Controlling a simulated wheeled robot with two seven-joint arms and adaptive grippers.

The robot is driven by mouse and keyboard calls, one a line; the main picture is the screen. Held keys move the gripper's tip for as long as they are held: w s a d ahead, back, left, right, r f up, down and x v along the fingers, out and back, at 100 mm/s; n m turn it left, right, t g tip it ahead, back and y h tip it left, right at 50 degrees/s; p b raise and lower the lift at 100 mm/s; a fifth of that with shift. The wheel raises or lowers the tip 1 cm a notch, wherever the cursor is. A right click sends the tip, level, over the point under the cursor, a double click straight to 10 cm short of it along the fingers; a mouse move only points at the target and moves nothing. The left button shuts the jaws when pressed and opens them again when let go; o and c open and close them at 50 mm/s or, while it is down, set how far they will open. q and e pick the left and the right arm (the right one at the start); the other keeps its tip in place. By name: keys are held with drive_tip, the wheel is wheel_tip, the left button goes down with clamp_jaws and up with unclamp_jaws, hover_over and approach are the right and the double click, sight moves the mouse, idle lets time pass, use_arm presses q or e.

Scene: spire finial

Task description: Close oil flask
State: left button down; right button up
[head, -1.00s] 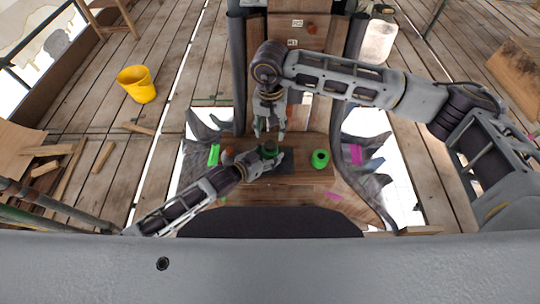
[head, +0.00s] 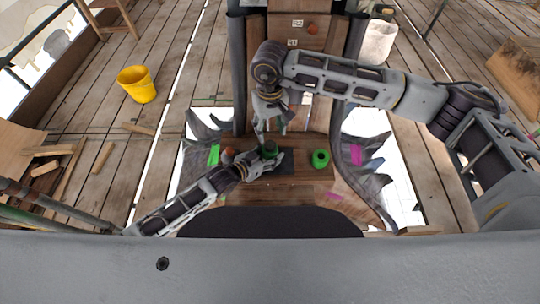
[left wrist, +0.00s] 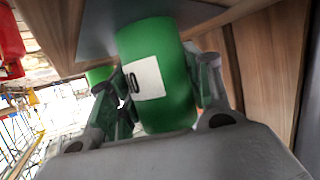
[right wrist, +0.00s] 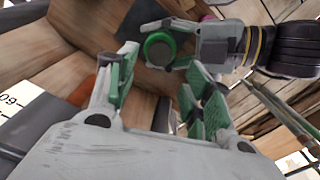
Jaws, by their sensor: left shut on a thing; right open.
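The green flask (head: 269,147) stands on a dark patch of the wooden bench. In the left wrist view it is a green cylinder with a white label (left wrist: 160,105). My left gripper (head: 270,153) is shut around its side. In the right wrist view its round top (right wrist: 158,48) shows a green ring around a dark centre; I cannot tell whether a cap is on it. My right gripper (head: 268,128) is open and empty, just above the flask, fingers pointing down towards it. It shows wide apart in the right wrist view (right wrist: 155,85).
A green ring-shaped object (head: 320,159) with a dark centre stands right of the flask. An orange ball (head: 228,153) is left of it, near my left gripper. Another orange object (head: 312,28) lies on the boards at the back.

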sight(270, 144)
drive_tip(key=shift+f, duration=0.15)
drive_tip(key=shift+f, duration=3.85)
drive_tip(key=c, duration=1.1)
